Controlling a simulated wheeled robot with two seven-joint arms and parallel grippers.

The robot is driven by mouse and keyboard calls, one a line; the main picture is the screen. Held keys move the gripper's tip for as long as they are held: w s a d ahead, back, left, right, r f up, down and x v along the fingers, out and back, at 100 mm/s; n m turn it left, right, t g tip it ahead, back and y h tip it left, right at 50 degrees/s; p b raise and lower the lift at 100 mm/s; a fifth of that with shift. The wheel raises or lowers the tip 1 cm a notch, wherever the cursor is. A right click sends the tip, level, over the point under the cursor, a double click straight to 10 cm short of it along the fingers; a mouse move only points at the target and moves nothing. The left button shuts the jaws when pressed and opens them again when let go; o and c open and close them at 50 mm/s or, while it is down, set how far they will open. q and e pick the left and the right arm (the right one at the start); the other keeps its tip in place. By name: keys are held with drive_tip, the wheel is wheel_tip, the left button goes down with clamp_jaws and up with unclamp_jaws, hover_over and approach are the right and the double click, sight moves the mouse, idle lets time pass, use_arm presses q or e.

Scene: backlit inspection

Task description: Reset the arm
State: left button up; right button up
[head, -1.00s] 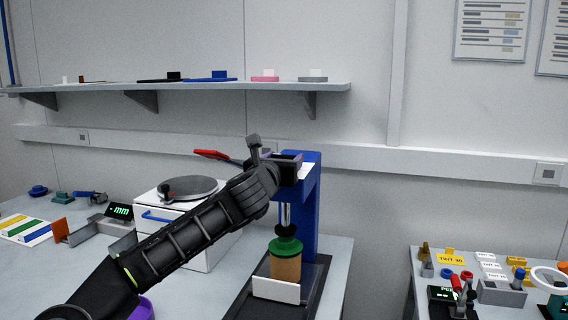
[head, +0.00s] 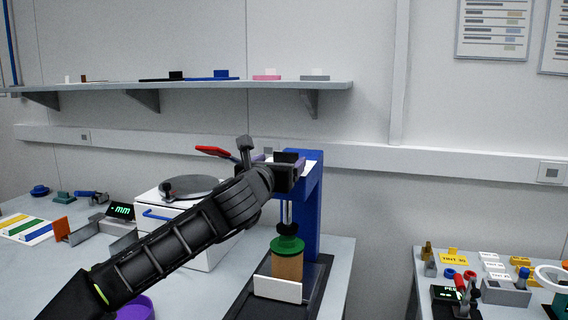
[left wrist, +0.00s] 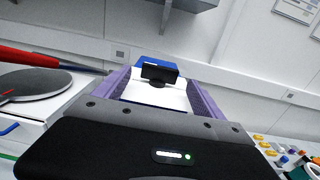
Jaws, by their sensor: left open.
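A blue press (head: 306,218) stands on a black base at the bench's right end. Its red-handled lever (head: 212,151) points left and slightly up, partly hidden behind my wrist; the red handle also crosses the upper left of the left wrist view (left wrist: 42,58). A green cap (head: 287,244) on a tan cylinder (head: 287,268) is under the press rod. My left gripper (head: 287,166) is open at the press top. In the left wrist view its purple fingers stand apart, with the white top plate (left wrist: 152,95) and a black block (left wrist: 159,74) between them. I cannot tell whether they touch. My right gripper is not in view.
A white box with a round grey plate (head: 190,187) stands behind my left forearm. A purple bowl (head: 137,309) is beneath the forearm. A wall shelf (head: 200,88) runs above. A second table at the right holds small parts, beyond a gap.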

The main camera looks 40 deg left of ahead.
use_arm(q)
drive_tip(key=v, duration=0.2)
drive_tip(key=shift+s, duration=0.25)
drive_tip(key=shift+r, duration=0.15)
